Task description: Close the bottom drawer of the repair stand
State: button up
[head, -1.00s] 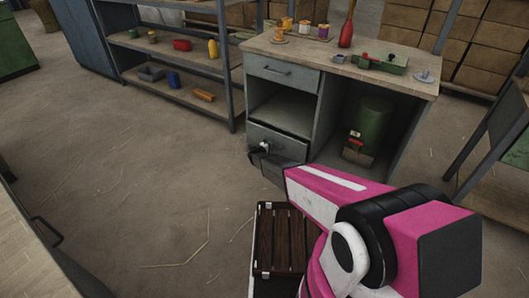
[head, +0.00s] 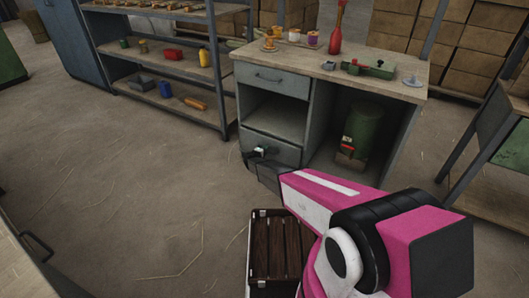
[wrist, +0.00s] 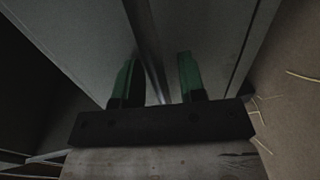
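The repair stand (head: 318,100) is a grey bench with a wooden top. Its bottom drawer (head: 284,152) is at the lower left, under an open shelf space. Its front looks close to flush with the stand; I cannot tell whether a small gap is left.
The top drawer (head: 271,80) looks shut. A green canister (head: 364,130) is in the stand's right bay. A shelf rack (head: 165,60) is at the left. The floor at the left is clear.

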jog(key=shift+s, duration=0.1)
jog(key=v, duration=1)
jog(key=shift+s+a, duration=0.2)
jog(key=shift+s, duration=0.05)
jog(key=s+d+r+m+g+h, duration=0.1)
jog(key=s+d+r+m+g, duration=0.3)
jog(key=s+d+r, duration=0.6)
jog(key=s+d+r+m+g, duration=0.5)
jog(key=d+r, duration=0.3)
jog(key=d, duration=0.3)
jog(key=s+d+r+m+g+y, duration=0.1)
jog(key=s+r+y, duration=0.3)
jog(key=s+r, duration=0.4)
jog(key=s+d+r+m+g+y, duration=0.2)
jog(key=s+r+y, duration=0.3)
jog(key=s, duration=1.1)
notch_tip(320, 180, up, 3)
jog(key=shift+d+r+g, duration=0.2)
jog(key=shift+d+g, duration=0.5)
jog(key=shift+d, duration=0.05)
